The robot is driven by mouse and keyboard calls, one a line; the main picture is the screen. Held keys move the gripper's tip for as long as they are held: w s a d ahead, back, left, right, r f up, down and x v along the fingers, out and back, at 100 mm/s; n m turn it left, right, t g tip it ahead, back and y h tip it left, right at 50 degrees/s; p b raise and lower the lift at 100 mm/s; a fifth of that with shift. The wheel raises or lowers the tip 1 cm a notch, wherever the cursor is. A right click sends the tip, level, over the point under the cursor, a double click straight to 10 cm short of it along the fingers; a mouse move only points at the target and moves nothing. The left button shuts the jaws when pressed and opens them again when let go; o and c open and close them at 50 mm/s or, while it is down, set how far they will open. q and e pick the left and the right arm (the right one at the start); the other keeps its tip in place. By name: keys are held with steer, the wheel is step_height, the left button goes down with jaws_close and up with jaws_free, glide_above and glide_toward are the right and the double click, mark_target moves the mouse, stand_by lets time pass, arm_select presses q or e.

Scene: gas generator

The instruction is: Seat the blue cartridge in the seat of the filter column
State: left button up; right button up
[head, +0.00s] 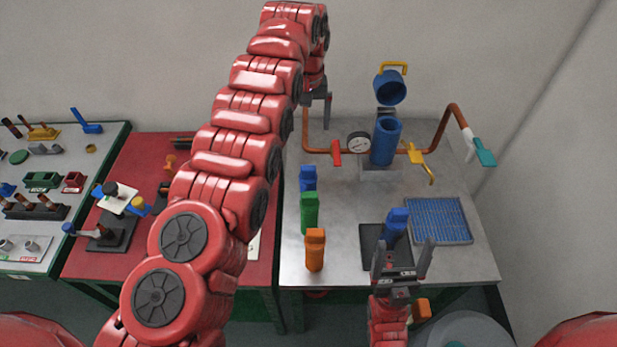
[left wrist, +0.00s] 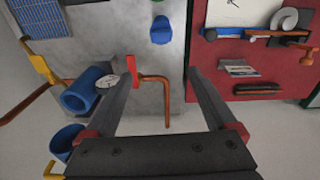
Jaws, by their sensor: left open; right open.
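The filter column (head: 384,148) is a blue cylinder at the back of the metal table. Its blue cap (head: 390,90) with a yellow handle is raised above it. The column also shows in the left wrist view (left wrist: 85,93). One blue cartridge (head: 308,180) stands at the left of the table, also in the left wrist view (left wrist: 161,31). Another blue cartridge (head: 396,222) is on a dark tray (head: 371,238). My left gripper (head: 317,108) is open and empty, high at the back left of the column. My right gripper (head: 403,250) is open, just in front of the tray's cartridge.
Green (head: 310,213) and orange (head: 315,250) cartridges stand in front of the left blue one. A gauge (head: 358,143), red handle (head: 336,152) and copper pipes flank the column. A blue grid mat (head: 439,221) lies at right. A cluttered red table (head: 140,155) adjoins on the left.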

arm_select(q)
steer(key=s+b, duration=0.1)
steer(key=s, duration=0.1)
steer(key=b, duration=0.7)
glide_above(308, 167)
steer(key=shift+g, duration=0.3)
step_height(308, 167, down, 7)
steer(key=shift+s+r, duration=0.15)
steer(key=shift+r, duration=0.05)
steer(key=shift+a+f+p, duration=0.1)
steer(key=shift+f+p, duration=0.05)
steer(key=shift+p, duration=0.15)
steer(key=shift+f, duration=0.95)
steer(key=shift+f+p, duration=0.3)
steer(key=shift+f, duration=0.65)
steer(key=shift+f+p, duration=0.3)
steer(key=shift+p, duration=0.25)
step_height(308, 167, down, 4)
steer(key=shift+r+p, duration=0.1)
steer(key=shift+p, duration=0.95)
steer(key=shift+f, duration=0.5)
jaws_close()
